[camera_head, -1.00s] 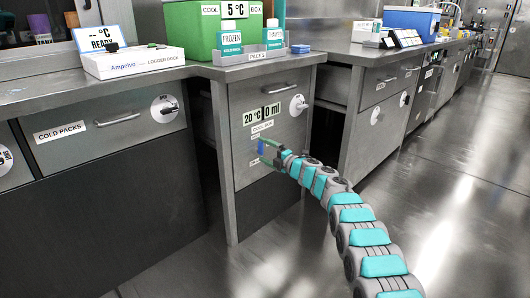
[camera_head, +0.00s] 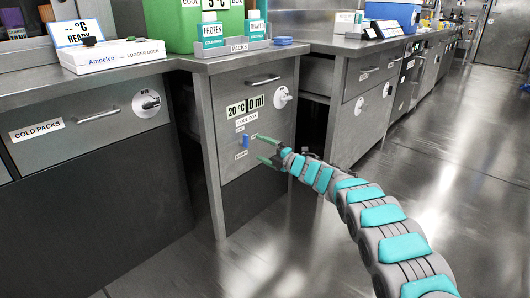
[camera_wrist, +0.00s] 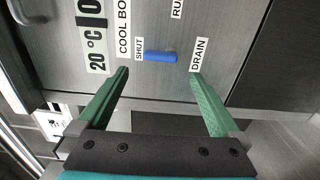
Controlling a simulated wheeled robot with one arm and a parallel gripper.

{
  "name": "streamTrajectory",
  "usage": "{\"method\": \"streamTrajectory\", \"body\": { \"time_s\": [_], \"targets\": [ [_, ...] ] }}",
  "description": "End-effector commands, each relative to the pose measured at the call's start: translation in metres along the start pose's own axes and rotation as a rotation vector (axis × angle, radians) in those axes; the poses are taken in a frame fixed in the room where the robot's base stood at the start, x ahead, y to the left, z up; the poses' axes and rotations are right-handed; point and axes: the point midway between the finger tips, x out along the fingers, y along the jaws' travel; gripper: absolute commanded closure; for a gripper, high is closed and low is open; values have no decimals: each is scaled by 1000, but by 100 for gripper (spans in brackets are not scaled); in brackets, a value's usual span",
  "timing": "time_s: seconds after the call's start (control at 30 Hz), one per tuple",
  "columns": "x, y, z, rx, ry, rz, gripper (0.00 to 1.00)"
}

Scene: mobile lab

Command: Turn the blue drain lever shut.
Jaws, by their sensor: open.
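The blue drain lever (camera_head: 246,141) sits on the front of the cool box cabinet. It stands upright in the head view, beside the SHUT label above and the DRAIN label (camera_head: 241,155) below. In the wrist view the lever (camera_wrist: 160,57) lies lengthwise between the SHUT label (camera_wrist: 139,48) and the DRAIN label (camera_wrist: 198,54), its left end close to SHUT. My gripper (camera_head: 260,148) is open and empty, just right of the lever in the head view. In the wrist view my gripper (camera_wrist: 159,73) has its green fingertips spread wide, short of the lever and not touching it.
A display (camera_head: 245,105) reading 20 °C and 0 ml is above the lever. A round knob (camera_head: 283,97) and a drawer handle (camera_head: 263,81) are higher on the cabinet. The counter above holds a green cool box (camera_head: 185,30) and packs. Open floor lies right.

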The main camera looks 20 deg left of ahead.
Motion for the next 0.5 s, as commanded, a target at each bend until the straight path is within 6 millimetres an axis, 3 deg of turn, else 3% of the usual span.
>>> {"method": "streamTrajectory", "body": {
  "time_s": [0.2,0.5],
  "targets": [
    [-12,-3,0,2,-3,-4,0],
    [-13,-2,0,2,-2,-2,0]
  ]
}}
